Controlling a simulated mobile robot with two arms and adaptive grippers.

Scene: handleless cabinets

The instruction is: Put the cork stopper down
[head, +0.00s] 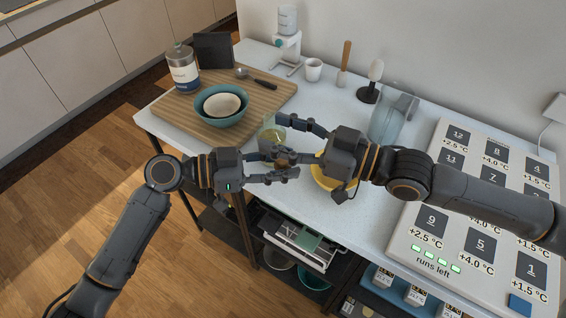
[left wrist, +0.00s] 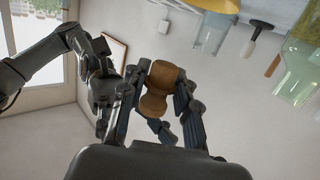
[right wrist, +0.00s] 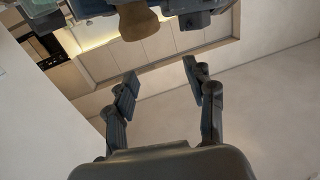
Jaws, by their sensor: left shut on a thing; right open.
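The brown cork stopper (left wrist: 160,88) sits between the fingers of my left gripper (head: 284,166), which is shut on it above the table. In the head view the cork (head: 283,156) is small and partly covered by fingers; the right wrist view shows it (right wrist: 138,21) at the top edge. My right gripper (head: 291,140) is open and empty, facing the left one close by. Its spread fingers show in the right wrist view (right wrist: 160,84), with only background between them.
The white table (head: 330,100) holds a wooden board (head: 172,112) with a teal bowl (head: 222,121) and a jar (head: 183,75). A yellow object (head: 325,182), partly hidden, lies under my right gripper. A tall glass vessel (head: 388,122) and a large numbered panel (head: 452,185) stand right.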

